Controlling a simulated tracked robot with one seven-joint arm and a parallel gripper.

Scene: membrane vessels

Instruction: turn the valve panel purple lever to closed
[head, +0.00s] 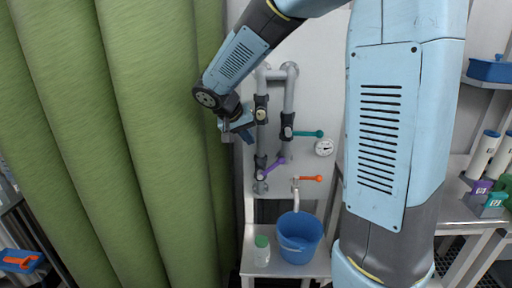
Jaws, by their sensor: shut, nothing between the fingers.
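The purple lever (275,167) sits on the lower valve of the grey pipework on the white valve panel (323,100). It slants up to the right from its pivot, at an angle to the vertical pipe. My gripper (244,134) is at the upper left of the lever, in front of the left pipe and close to the upper valve (261,114). It is apart from the purple lever. Its fingers look small and partly overlap the pipe behind; they are shut and hold nothing.
A teal lever (309,134) and a gauge (324,147) are right of the pipes. An orange-handled tap (311,178) is above a blue bucket (300,232). A green-capped bottle (262,251) stands beside the bucket. A green curtain (120,140) fills the left.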

